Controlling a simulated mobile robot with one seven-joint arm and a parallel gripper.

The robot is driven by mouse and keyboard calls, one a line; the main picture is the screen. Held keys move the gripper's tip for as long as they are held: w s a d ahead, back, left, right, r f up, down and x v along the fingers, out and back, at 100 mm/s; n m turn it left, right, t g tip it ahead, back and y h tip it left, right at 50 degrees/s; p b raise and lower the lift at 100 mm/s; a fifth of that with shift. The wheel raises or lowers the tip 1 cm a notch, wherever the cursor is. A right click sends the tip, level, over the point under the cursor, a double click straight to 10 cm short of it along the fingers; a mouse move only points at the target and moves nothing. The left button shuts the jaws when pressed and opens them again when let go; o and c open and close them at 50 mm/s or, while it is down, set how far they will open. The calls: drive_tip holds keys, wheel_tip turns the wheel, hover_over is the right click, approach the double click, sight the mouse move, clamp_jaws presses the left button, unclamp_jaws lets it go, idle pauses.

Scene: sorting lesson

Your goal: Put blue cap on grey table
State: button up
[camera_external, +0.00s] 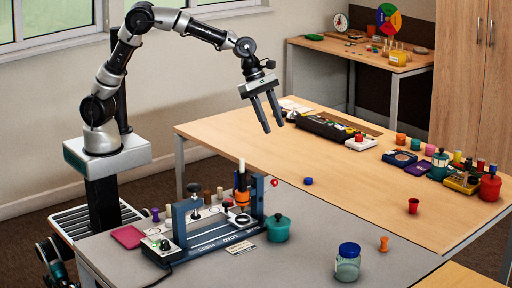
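A small blue cap (308,181) lies on the wooden table (350,190), close to its edge with the grey table. The grey table (300,262) stands in front and adjoins the wooden one. My gripper (273,129) hangs in the air above the wooden table, up and to the left of the blue cap. Its two fingers point down and are apart, with nothing between them.
The grey table holds a device with a blue frame (215,230), a teal pot (278,228), a glass jar with a blue lid (347,262) and an orange peg (384,244). A red cup (413,206) stands right of the cap. The wooden table around the cap is clear.

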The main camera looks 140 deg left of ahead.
drive_tip(key=s+d+r+m+h, duration=0.15)
drive_tip(key=d+r+m, duration=0.25)
drive_tip(key=d+m, duration=0.6)
drive_tip(key=s+d+r+m, duration=0.2)
drive_tip(key=d+r+m, duration=0.35)
drive_tip(key=d, duration=0.85)
drive_tip(key=s+d+f+m+t, duration=0.1)
drive_tip(key=s+d+m, duration=1.2)
drive_tip(key=d+m, duration=0.2)
drive_tip(key=shift+d+m, duration=0.15)
drive_tip(key=shift+m, duration=0.7)
drive_tip(key=shift+o, duration=0.9)
drive_tip(key=m, duration=0.1)
drive_tip(key=s+d+f+m, duration=0.1)
drive_tip(key=s+m, duration=0.1)
drive_tip(key=shift+s+d+f+m, duration=0.15)
drive_tip(key=shift+d+f+m, duration=0.1)
drive_tip(key=shift+f+m, duration=0.15)
